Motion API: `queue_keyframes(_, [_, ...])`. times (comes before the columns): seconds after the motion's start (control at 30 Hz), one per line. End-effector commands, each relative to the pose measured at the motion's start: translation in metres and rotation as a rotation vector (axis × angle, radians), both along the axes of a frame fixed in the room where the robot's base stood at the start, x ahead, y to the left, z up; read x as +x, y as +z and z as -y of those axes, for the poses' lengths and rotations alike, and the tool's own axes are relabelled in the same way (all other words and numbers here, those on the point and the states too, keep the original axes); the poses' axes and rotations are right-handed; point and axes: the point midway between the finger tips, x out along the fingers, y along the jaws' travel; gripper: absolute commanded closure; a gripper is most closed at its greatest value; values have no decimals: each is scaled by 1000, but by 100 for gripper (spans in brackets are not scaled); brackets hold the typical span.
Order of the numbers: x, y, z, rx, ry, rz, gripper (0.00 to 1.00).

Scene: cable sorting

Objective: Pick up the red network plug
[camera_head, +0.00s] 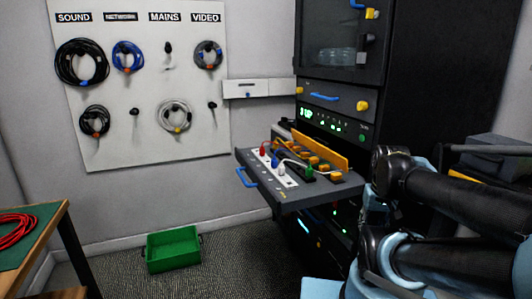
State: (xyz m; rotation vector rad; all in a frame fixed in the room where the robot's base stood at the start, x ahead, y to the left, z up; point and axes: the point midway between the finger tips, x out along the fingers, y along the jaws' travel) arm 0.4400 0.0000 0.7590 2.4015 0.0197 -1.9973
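A small red plug (263,151) stands at the back left end of a white strip (266,168) in the pulled-out drawer (310,197) of the dark rack. My dark arm with light-blue joints fills the right side, right of the drawer. I cannot make out my gripper in this view.
White (282,168) and green (309,171) plugs with cables crowd the drawer, before an orange-yellow bar (320,150). A blue handle (246,177) sticks out at its left front. A green crate (173,250) is on the floor. Red cable (16,229) lies on the left table.

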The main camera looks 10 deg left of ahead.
Motion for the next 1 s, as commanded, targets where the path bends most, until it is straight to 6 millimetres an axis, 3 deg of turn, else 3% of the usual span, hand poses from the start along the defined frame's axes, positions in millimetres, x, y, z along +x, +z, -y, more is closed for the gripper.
queue_keyframes(0.23, [0,0,0,0,0,0,67])
queue_keyframes(0.3, [0,0,0,0,1,0,57])
queue_keyframes(0.37, [-7,6,-1,1,9,10,57])
queue_keyframes(0.47, [-1,17,-6,4,57,7,57])
queue_keyframes(0.67, [34,64,-32,17,294,-14,57])
queue_keyframes(1.0, [112,148,-103,58,826,-29,57])
